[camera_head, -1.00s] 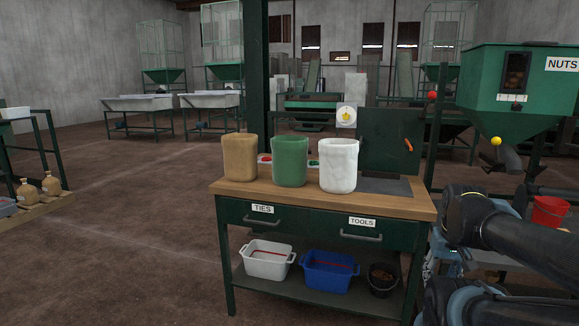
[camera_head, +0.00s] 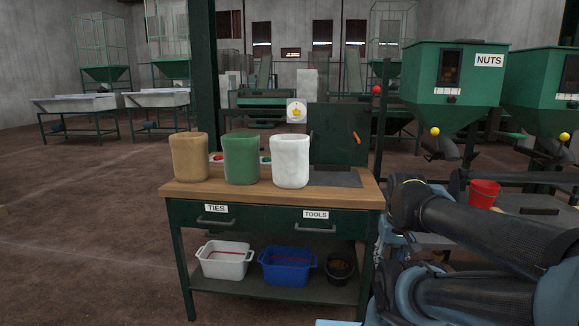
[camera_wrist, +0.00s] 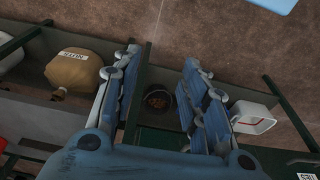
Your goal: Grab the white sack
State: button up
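The white sack (camera_head: 290,161) stands upright and open-topped on the wooden top of a green workbench (camera_head: 270,194). A green sack (camera_head: 241,158) and a brown sack (camera_head: 189,157) stand in a row to its left. My gripper (camera_wrist: 162,65) shows in the wrist view with its two blue fingers spread apart and nothing held between them. The white sack is not seen in the wrist view. In the head view my arm is at the right, apart from the sacks, and the gripper's fingers cannot be made out clearly there.
A scale plate (camera_head: 332,178) lies right of the white sack. A white bin (camera_head: 224,262), a blue bin (camera_head: 287,269) and a black bucket (camera_head: 340,267) sit on the lower shelf. A green post (camera_head: 203,70) rises behind the bench. A green NUTS hopper (camera_head: 450,75) and red bucket (camera_head: 483,193) are at right.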

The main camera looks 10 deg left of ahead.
aim_at(290, 152)
jog(key=k, duration=1.3)
jog(key=u, duration=0.3)
jog(key=i, duration=1.85)
jog(key=z, duration=0.25)
